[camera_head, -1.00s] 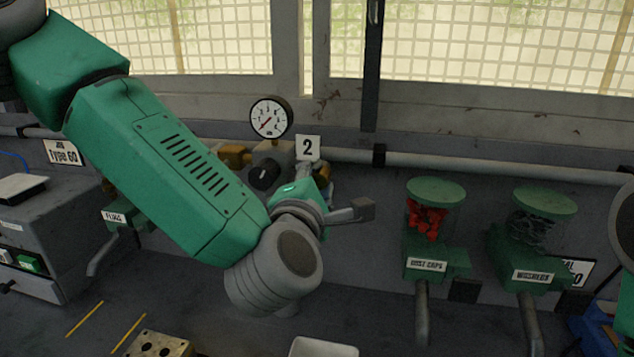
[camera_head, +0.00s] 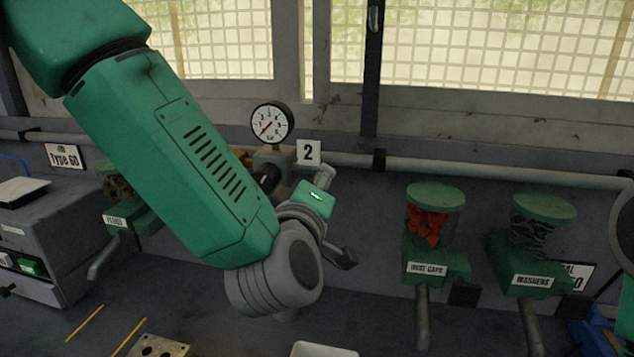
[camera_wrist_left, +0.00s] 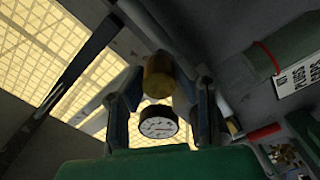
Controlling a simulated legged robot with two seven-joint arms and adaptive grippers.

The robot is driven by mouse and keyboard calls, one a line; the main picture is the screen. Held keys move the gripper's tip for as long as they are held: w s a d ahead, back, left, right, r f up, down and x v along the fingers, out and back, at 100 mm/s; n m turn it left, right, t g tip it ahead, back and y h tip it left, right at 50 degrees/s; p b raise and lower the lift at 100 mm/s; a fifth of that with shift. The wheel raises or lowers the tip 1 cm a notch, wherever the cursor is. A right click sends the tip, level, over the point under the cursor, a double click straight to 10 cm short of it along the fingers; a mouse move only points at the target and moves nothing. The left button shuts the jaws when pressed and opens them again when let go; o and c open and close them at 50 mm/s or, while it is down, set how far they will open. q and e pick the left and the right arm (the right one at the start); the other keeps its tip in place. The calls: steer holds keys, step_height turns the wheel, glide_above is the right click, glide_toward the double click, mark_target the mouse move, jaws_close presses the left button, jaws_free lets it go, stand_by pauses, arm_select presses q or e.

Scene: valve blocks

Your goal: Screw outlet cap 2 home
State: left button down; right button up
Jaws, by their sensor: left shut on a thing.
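A brass-coloured cylindrical cap (camera_wrist_left: 158,76) sits between the fingers of my left gripper (camera_wrist_left: 160,84) in the left wrist view. The fingers close on it from both sides. In the head view, the left wrist is in front of the bench's back wall, just below the plate marked 2 (camera_head: 308,153). The cap is hidden there, and its seat and thread cannot be seen. The pressure gauge (camera_head: 272,123) stands beside the plate and also shows beyond the cap in the wrist view (camera_wrist_left: 158,122). My right gripper is not in view.
The dust caps dispenser (camera_head: 435,225) and washers dispenser (camera_head: 535,240) stand to the right. The plugs dispenser (camera_head: 125,215) is at left, partly behind my arm. A metal block with holes (camera_head: 160,346) and a white tray (camera_head: 322,349) lie at the front.

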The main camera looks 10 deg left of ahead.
arm_select(q)
steer(key=m, duration=0.4)
steer(key=shift+s+d+f+m+p, duration=0.15)
steer(key=shift+f+m+p, duration=0.1)
steer(key=shift+m+p, duration=0.15)
steer(key=m, duration=0.4)
steer(key=shift+f+m+p, duration=0.1)
steer(key=shift+m+p, duration=0.25)
steer(key=shift+m, duration=0.05)
steer(key=c, duration=1.3)
jaws_free()
steer(key=shift+w, duration=0.25)
